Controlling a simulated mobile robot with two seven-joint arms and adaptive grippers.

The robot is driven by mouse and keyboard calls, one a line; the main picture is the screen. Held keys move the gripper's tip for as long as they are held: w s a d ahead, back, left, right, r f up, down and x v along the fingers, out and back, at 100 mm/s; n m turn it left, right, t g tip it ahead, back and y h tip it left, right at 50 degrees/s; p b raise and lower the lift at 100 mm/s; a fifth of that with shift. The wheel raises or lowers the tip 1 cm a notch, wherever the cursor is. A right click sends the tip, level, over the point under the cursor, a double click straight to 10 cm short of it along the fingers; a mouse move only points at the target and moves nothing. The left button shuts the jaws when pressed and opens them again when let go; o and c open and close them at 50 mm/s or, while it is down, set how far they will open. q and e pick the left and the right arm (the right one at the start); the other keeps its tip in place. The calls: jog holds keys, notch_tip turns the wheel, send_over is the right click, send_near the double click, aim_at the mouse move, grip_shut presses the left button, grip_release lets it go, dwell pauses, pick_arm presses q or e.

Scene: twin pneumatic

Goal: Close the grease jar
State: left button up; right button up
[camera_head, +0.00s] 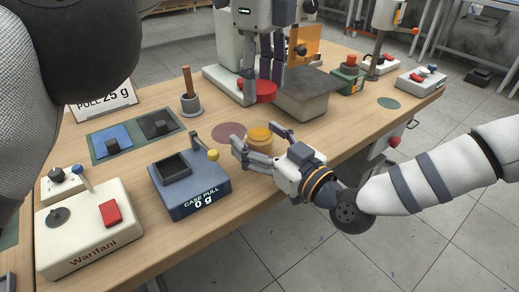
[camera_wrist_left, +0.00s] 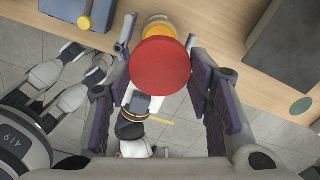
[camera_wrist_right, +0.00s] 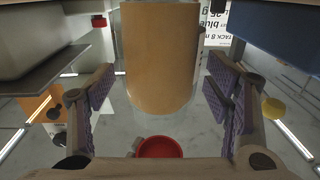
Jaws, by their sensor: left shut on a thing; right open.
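The grease jar (camera_head: 259,146) is a tan cylinder with a yellow-orange top, near the table's front edge. It also shows in the left wrist view (camera_wrist_left: 157,29) and large in the right wrist view (camera_wrist_right: 160,55). My right gripper (camera_head: 259,141) is open, with its fingers on either side of the jar. A round red lid (camera_head: 262,92) is in my left gripper (camera_head: 264,75), shut on it, above the table and apart from the jar. In the left wrist view the lid (camera_wrist_left: 160,67) covers part of the jar. In the right wrist view the lid (camera_wrist_right: 158,147) shows below the jar.
A blue-grey case-pull gauge (camera_head: 190,190) stands left of the jar. A press-like machine with a dark block (camera_head: 308,92) stands behind. A cream control box (camera_head: 85,230) is front left. A reddish round mark (camera_head: 229,131) lies beside the jar. Floor lies in front.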

grip_shut()
pick_arm(q)
send_over(261, 134)
jog(key=shift+f, duration=2.5)
jog(key=shift+f, duration=0.1)
jog(key=shift+f, duration=0.8)
jog(key=shift+f, duration=0.55)
